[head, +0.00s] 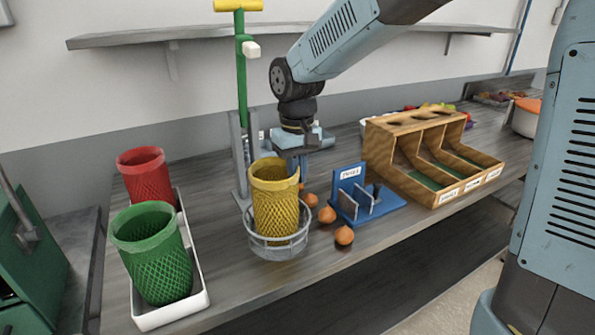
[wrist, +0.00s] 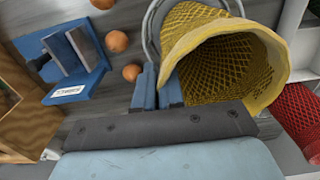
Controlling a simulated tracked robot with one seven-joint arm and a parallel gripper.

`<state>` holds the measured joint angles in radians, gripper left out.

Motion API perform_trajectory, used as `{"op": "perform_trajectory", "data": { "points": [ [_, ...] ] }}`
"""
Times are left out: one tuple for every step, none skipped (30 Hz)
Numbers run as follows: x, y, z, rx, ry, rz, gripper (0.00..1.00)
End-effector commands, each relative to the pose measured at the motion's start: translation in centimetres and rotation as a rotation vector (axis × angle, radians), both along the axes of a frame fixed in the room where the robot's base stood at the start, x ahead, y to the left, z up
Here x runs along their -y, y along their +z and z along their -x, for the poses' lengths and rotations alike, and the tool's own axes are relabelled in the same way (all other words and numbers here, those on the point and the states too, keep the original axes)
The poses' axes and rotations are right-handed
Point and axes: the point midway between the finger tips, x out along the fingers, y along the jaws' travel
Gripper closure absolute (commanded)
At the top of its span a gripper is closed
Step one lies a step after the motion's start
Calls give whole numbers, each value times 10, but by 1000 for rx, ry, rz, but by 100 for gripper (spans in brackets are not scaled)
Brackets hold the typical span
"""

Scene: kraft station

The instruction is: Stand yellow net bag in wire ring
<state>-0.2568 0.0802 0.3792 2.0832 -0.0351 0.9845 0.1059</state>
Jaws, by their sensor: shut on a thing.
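The yellow net bag (head: 275,205) stands roughly upright, its lower part inside the round grey wire ring (head: 278,248) at the table's front. Its open mouth faces up. In the wrist view the bag (wrist: 225,65) shows mouth-on, with an arc of the wire ring (wrist: 150,38) beside it. My gripper (head: 300,170) is at the bag's rear right rim. In the wrist view its blue fingers (wrist: 158,88) are close together against the rim, shut on the bag wall. The exact grip and the bag's bottom are partly hidden.
A red net bag (head: 146,178) and a green one (head: 153,255) stand in a white tray (head: 172,312) at left. Several onions (head: 344,235) lie right of the ring, near a blue labelled stand (head: 368,203). A wooden divided bin (head: 435,160) and a green-and-grey post (head: 241,90) stand behind.

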Motion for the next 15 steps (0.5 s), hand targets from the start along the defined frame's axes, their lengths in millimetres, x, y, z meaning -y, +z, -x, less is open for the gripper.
{"op": "perform_trajectory", "data": {
  "points": [
    [0, -1, 0, -1, 0, 1, 100],
    [0, -2, 0, -1, 0, 1, 100],
    [0, -2, 0, 0, 0, 0, 88],
    [0, -2, 0, 0, 0, 0, 85],
    [0, -2, 0, 0, 0, 0, 82],
    [0, -2, 0, 0, 0, 0, 79],
    [0, -2, 0, 0, 0, 0, 76],
    [0, -1, 0, 0, 0, 0, 73],
    [0, -1, 0, 0, 0, 0, 69],
    [0, -1, 0, 0, 0, 0, 66],
    [0, -2, 0, 0, 0, 0, 66],
    [0, -1, 0, 0, 0, 0, 66],
    [0, -1, 0, 0, 0, 0, 66],
    [0, -1, 0, 0, 0, 0, 66],
    [0, -1, 0, 0, 0, 0, 66]
  ]
}}
